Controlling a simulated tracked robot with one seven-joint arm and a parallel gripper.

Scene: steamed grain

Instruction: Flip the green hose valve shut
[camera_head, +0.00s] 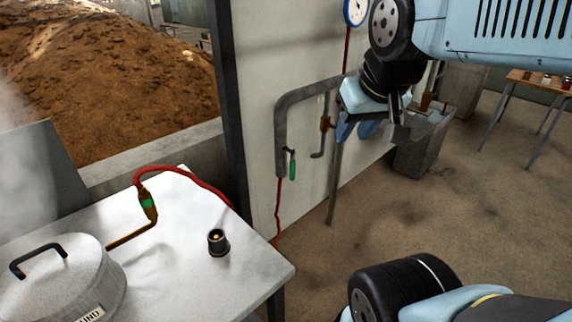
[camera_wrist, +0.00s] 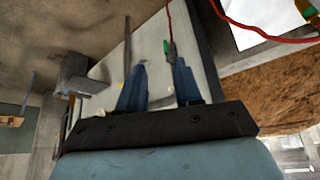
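A green valve lever (camera_head: 292,166) hangs down beside the bent grey pipe on the wall, above a red hose. In the wrist view the green lever (camera_wrist: 166,47) shows beyond the fingertips, nearer the right finger. A second green part (camera_head: 147,203) sits on the brass fitting on the table, where the red hose joins. My gripper (camera_head: 357,133) is in front of the wall, to the right of the lever in the head view and apart from it. In the wrist view its two blue fingers (camera_wrist: 159,72) are spread with nothing held between them.
A white table (camera_head: 190,285) at the front left carries a lidded steel pot (camera_head: 60,285) and a small black knob-like object (camera_head: 218,243). A dark post (camera_head: 228,110) stands left of the lever. A grey bin (camera_head: 420,150) is at right. The floor between is clear.

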